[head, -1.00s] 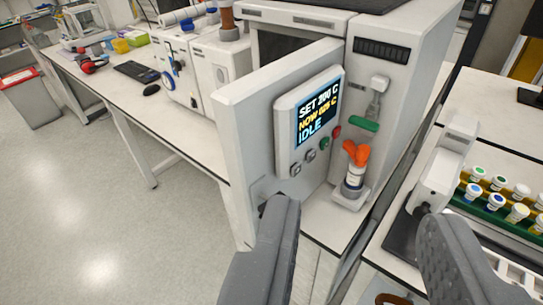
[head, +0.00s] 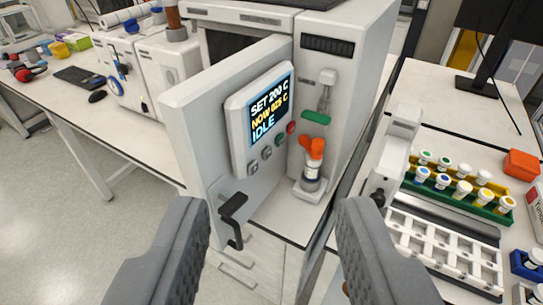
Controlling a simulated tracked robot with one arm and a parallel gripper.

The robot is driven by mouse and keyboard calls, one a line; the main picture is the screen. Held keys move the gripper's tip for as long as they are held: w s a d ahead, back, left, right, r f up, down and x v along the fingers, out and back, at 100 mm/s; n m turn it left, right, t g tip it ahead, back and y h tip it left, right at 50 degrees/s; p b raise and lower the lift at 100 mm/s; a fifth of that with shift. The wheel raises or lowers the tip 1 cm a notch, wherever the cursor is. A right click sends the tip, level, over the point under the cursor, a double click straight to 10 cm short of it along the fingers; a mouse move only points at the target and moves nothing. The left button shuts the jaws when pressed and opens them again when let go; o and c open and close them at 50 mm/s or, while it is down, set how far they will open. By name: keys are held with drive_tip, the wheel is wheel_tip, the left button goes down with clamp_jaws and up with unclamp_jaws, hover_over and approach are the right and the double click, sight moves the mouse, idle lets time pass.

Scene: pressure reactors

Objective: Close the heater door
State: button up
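The heater (head: 345,75) is a white box on the bench, and its door (head: 180,115) stands open, swung out toward me. The door's outer face carries a display panel (head: 268,110) reading "SET 200 C", "NOW 025 C" and "IDLE", with several buttons below it. A black door handle (head: 233,215) sits low on the door. My gripper (head: 272,225) is open and empty, its two grey fingers wide apart in the foreground. The handle appears between the fingers in the picture, nearer the left one; I see no contact. The heater's inside is mostly hidden by the door.
A small vessel with an orange top (head: 312,160) stands on a white holder beside the door. To the right are a rack of capped vials (head: 460,187) and a white empty rack (head: 440,250). White drawers (head: 255,255) lie below the door. Open floor is at left.

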drive_tip(key=shift+w+f, duration=0.2)
drive_tip(key=shift+f, duration=0.05)
drive_tip(key=c, duration=0.5)
drive_tip(key=w+f+g+y, duration=0.1)
drive_tip(key=w+f, duration=0.1)
drive_tip(key=f, duration=0.1)
drive_tip(key=w+f+g+y, duration=0.1)
drive_tip(key=w+f, duration=0.2)
drive_tip(key=f, duration=0.1)
drive_tip(key=w+f+g+y+p, duration=0.1)
drive_tip(key=w+f, duration=0.1)
drive_tip(key=f, duration=0.2)
drive_tip(key=shift+w+d+f+m+g, duration=0.15)
drive_tip(key=shift+d+m+g, duration=0.1)
drive_tip(key=shift+m+g, duration=0.15)
clamp_jaws()
drive_tip(key=w+f+m+g+y+p, duration=0.15)
drive_tip(key=w+f+g+y, duration=0.35)
drive_tip(key=f, duration=0.9)
drive_tip(key=w+d+f+m+t+y, duration=0.3)
drive_tip(key=w+d+f+m+y, duration=0.1)
drive_tip(key=d+f+y, duration=0.35)
drive_tip(key=x, duration=1.3)
drive_tip(key=shift+w+a+f+b, duration=0.25)
drive_tip(key=shift+a+b, duration=0.05)
drive_tip(key=shift+a, duration=0.05)
